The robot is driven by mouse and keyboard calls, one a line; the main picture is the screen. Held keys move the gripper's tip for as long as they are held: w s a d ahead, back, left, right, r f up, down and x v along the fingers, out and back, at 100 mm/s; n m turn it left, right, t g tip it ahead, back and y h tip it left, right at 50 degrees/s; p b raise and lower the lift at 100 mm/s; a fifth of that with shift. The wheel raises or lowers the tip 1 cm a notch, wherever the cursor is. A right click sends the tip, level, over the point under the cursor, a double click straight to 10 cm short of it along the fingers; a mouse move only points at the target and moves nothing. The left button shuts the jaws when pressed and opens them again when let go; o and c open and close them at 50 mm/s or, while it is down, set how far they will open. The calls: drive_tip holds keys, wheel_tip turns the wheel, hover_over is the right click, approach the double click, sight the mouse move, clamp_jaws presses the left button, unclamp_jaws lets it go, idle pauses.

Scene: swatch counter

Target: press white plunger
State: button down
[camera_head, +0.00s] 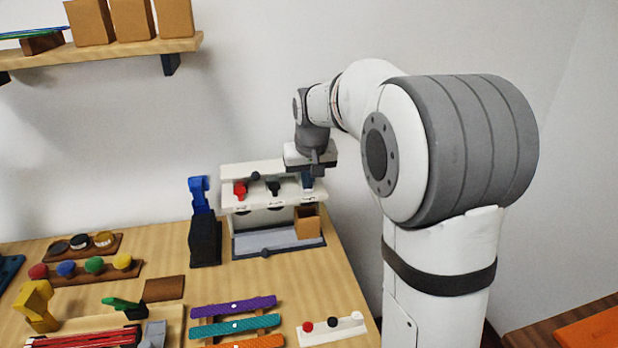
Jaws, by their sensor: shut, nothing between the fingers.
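My gripper (316,170) is shut and empty, pointing down over the right end of a white stand (268,216). Its fingertips are close to a dark blue piece (307,182) on the stand's top; I cannot tell if they touch. A red piece (240,190) and a black piece (273,186) are further left on the same top. A white strip (320,333) at the table's front right carries a red knob (307,326), a black knob (332,321) and a small whitish knob (357,316), which may be the white plunger. My gripper is far from that strip.
A blue-and-black upright device (205,240) stands left of the stand. A cardboard box (307,222) sits in the stand's tray. Purple (233,307) and teal (235,326) strips lie in front. Coloured knobs (94,265) fill the left. A shelf (110,52) hangs above.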

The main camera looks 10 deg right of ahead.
drive_tip(key=shift+f, duration=0.1)
wheel_tip(320, 180, up, 5)
drive_tip(key=p, duration=0.4)
drive_tip(key=b+v, duration=0.1)
drive_tip(key=v, duration=0.8)
drive_tip(key=shift+s, duration=0.1)
drive_tip(key=s+f, duration=0.7)
drive_tip(key=s, duration=0.6)
drive_tip(key=s+f, duration=0.8)
drive_tip(key=s, duration=0.4)
drive_tip(key=shift+s+d+g, duration=0.2)
drive_tip(key=shift+s+g, duration=0.2)
